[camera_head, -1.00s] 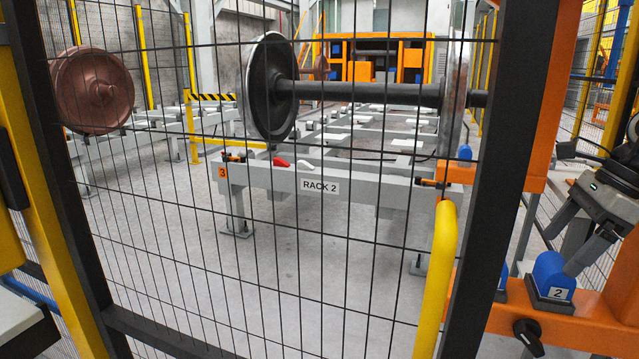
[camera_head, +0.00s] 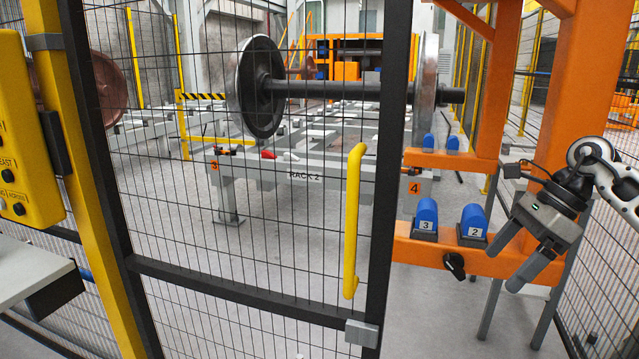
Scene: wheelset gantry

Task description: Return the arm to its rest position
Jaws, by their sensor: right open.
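My right gripper (camera_head: 509,265) is at the right side of the head view, in front of the orange frame. Its two grey fingers point down and to the left. They are apart, with nothing between them. It hangs just right of the blue block marked 2 (camera_head: 473,222) and I see no contact. The white arm link (camera_head: 617,184) of mine comes in from the right edge. My left gripper is not in view.
A mesh gate (camera_head: 384,190) with a yellow handle (camera_head: 354,220) fills the middle. An orange frame (camera_head: 540,100) with a black knob (camera_head: 454,263) stands at right. Behind the mesh, a wheelset (camera_head: 258,88) sits over a grey rack (camera_head: 270,170). A yellow control box (camera_head: 28,140) is at left.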

